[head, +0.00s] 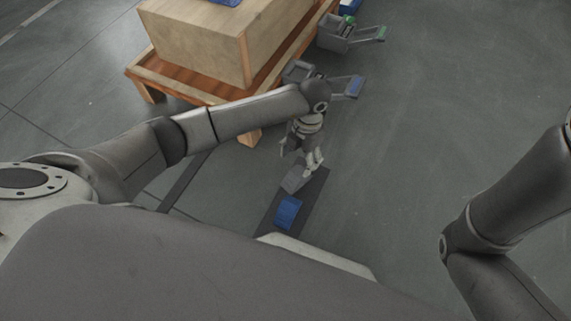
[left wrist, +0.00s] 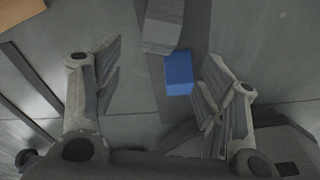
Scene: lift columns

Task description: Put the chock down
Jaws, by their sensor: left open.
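The chock looks like a grey ribbed wedge with a blue end, lying on a dark strip (head: 311,193) on the floor. In the head view its blue part (head: 288,212) is nearest my body, with the grey part beyond it. In the left wrist view the blue part (left wrist: 179,75) and the grey part (left wrist: 163,24) show at top centre. My left gripper (head: 300,158) is just beyond the chock, pointing down. Its fingers are spread apart in the left wrist view (left wrist: 163,70), with nothing held between them. My right gripper is out of view.
A wooden crate (head: 200,40) stands on an orange-brown pallet (head: 190,88) beyond my left arm. The floor to the right is clear up to my right arm.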

